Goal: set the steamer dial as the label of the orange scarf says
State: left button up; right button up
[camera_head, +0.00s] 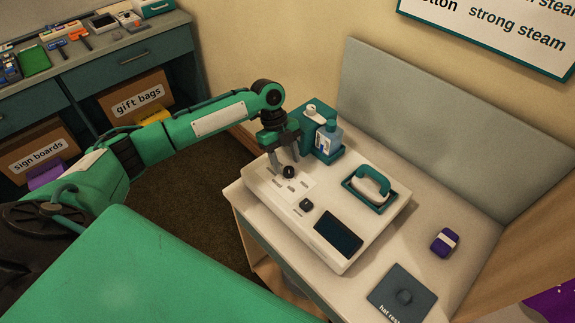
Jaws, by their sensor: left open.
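The steamer (270,205) is a white console on the pale table at the right. A black round dial (289,171) sits on a light panel with small marks at its far left part; the marks are too small to read. My left gripper (285,163) is open, with its fingers pointing down at this dial; I cannot tell whether they touch it. A second small black knob (306,204) sits nearer on the console, beside a dark screen (338,234). I see no orange scarf. My right gripper is not in view.
A bottle (328,141) stands in a teal holder behind the dial. A purple folded cloth with a white band (444,242) and a hat rest (402,294) lie right. A wall sign (490,28), partly cut off, reads "strong steam".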

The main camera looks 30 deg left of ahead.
pick_arm(q)
jog(key=b+v, duration=0.2)
jog(key=v, duration=0.9)
jog(key=shift+r, duration=0.3)
